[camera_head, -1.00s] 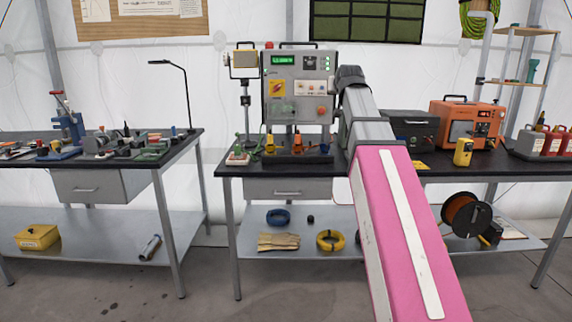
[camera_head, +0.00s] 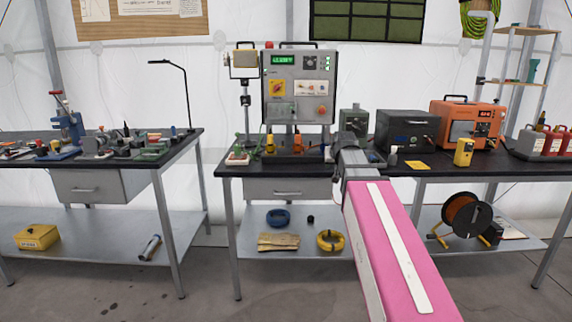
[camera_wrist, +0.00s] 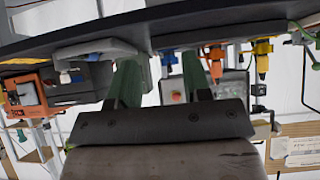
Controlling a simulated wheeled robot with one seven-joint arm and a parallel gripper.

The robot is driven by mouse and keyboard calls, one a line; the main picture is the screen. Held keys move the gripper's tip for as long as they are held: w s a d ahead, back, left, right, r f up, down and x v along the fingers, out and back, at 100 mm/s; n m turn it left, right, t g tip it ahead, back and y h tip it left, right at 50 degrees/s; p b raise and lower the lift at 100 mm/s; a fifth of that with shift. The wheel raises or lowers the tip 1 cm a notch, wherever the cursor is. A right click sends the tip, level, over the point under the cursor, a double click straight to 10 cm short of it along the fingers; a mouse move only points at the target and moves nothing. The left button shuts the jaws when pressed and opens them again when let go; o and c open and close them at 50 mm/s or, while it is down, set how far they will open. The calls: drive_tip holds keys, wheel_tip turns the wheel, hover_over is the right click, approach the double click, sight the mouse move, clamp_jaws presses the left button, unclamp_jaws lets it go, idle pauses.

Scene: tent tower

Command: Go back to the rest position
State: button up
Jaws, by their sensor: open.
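My gripper (camera_wrist: 160,72) shows in the wrist view as two green fingers standing apart, with nothing held between them. In the head view my pink and grey arm reaches forward from the lower right, its end in front of the right bench's edge. The fingers are hidden there behind the wrist. The grey control panel (camera_head: 282,98) with a green display stands just left of the arm's end. It also shows partly between and beyond the fingers in the wrist view.
The right bench (camera_head: 262,170) carries a dark case (camera_head: 407,131), an orange machine (camera_head: 468,124), a yellow meter (camera_head: 463,152) and a small bottle (camera_head: 393,155) near the arm. The left bench (camera_head: 180,148) holds tools and a lamp (camera_head: 185,80). A floor gap separates the benches.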

drive_tip(key=s+f+g, duration=0.3)
drive_tip(key=s+f, duration=0.5)
drive_tip(key=f, duration=0.4)
drive_tip(key=s+f+g, duration=0.3)
drive_tip(key=s+f, duration=0.5)
drive_tip(key=f, duration=0.4)
drive_tip(key=s+f+g, duration=0.3)
drive_tip(key=s+f, duration=0.5)
drive_tip(key=f, duration=0.4)
drive_tip(key=shift+s+f, duration=0.15)
drive_tip(key=shift+f, duration=0.05)
